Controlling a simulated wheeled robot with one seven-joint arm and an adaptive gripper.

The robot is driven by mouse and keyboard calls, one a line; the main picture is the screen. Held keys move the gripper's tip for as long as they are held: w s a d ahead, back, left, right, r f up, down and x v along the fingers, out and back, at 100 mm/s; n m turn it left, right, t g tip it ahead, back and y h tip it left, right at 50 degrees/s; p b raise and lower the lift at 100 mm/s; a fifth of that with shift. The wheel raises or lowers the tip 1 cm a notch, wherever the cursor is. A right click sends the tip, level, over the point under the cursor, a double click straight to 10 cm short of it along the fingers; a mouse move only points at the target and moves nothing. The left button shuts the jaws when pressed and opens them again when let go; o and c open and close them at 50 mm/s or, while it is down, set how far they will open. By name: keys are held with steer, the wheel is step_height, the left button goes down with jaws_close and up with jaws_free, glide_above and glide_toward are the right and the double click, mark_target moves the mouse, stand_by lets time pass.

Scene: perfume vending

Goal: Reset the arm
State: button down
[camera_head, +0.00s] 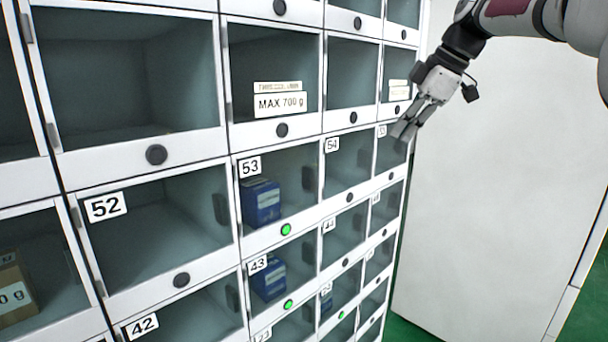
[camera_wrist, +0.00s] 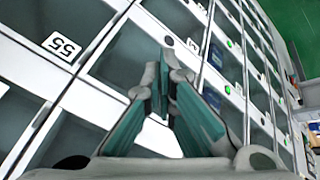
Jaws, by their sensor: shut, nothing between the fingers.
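My gripper (camera_head: 404,130) is at the upper right of the head view, in front of the far right column of the vending cabinet (camera_head: 150,238). Its fingers point down and to the left. In the wrist view my gripper (camera_wrist: 168,75) has its fingers drawn together at the tips, with nothing between them. Behind the fingers is the cabinet front, with the label 55 (camera_wrist: 62,46) at the upper left. I cannot tell the exact gap between the fingertips and the cabinet.
A blue box (camera_head: 262,202) stands in compartment 53 and another blue box (camera_head: 268,282) in compartment 43, both with green lights. A brown box (camera_head: 14,290) is at the lower left. A plain white panel (camera_head: 490,200) stands right of the cabinet, over green floor (camera_head: 408,334).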

steer(key=s+a+m+h, duration=0.2)
steer(key=s+a+m, duration=0.2)
steer(key=s, duration=0.5)
steer(key=s+f+m+h, duration=0.1)
steer(key=s+f+m, duration=0.5)
steer(key=s, duration=0.7)
steer(key=s+f+m+t+h, duration=0.1)
steer(key=s+f+m, duration=0.5)
steer(key=s, duration=0.7)
step_height(320, 180, down, 3)
steer(key=shift+s+d+r+m+t, duration=0.15)
steer(key=shift+d+m+t, duration=0.15)
steer(key=shift+d, duration=0.15)
